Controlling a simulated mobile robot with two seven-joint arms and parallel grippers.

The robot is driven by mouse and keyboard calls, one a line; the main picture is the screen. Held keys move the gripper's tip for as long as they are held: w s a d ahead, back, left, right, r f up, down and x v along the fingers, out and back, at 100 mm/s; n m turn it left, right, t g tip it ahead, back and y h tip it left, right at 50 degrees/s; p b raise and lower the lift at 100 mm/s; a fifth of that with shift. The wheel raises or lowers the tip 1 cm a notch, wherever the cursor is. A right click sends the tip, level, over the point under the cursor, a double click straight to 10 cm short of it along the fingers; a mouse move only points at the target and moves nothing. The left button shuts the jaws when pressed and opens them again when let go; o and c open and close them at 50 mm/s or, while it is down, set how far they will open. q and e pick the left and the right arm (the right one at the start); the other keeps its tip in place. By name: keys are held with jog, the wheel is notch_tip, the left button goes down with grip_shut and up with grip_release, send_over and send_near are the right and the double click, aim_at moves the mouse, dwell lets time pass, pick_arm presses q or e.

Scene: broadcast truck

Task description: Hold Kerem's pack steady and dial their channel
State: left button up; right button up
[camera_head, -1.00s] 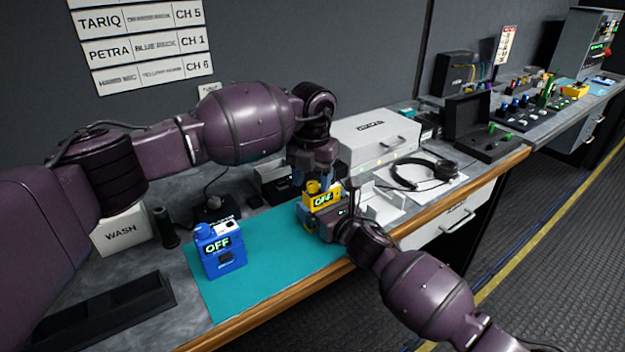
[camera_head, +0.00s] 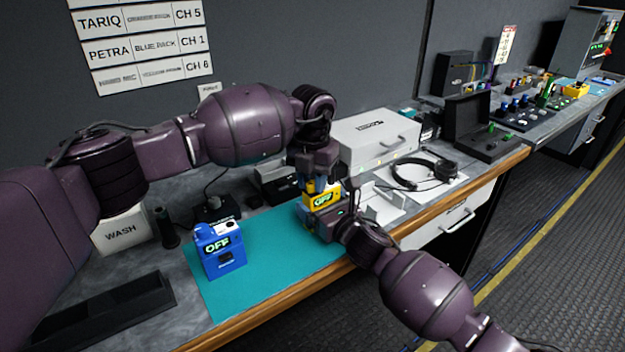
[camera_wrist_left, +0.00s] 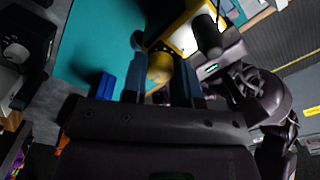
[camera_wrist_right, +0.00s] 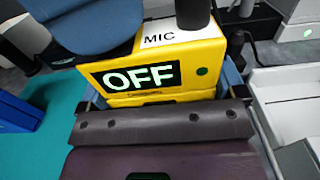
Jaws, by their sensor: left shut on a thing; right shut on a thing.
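A yellow pack (camera_head: 324,200) with a lit OFF display stands at the right end of the teal mat (camera_head: 275,262). In the right wrist view the yellow pack (camera_wrist_right: 165,68) shows OFF, a MIC label and a dark stub on top. My right gripper (camera_head: 320,213) is shut on its body, a finger at each side. My left gripper (camera_head: 311,184) is above the pack, fingers pointing down, shut on its round yellow knob (camera_wrist_left: 160,68). No name shows on the pack.
A blue pack (camera_head: 220,252), also OFF, stands on the mat's left part. A headset (camera_head: 425,172), a light case (camera_head: 375,140) and a WASH box (camera_head: 122,232) are around. Wall strips (camera_head: 140,45) read Tariq CH 5 and Petra blue pack CH 1; no Kerem strip is visible.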

aim_at(312, 183)
pick_arm(q)
jog(key=m, duration=0.6)
jog(key=shift+m, duration=2.6)
jog(key=o, duration=0.9)
jog(key=shift+o, duration=0.2)
jog(key=shift+r, duration=0.1)
notch_tip(312, 183, up, 12)
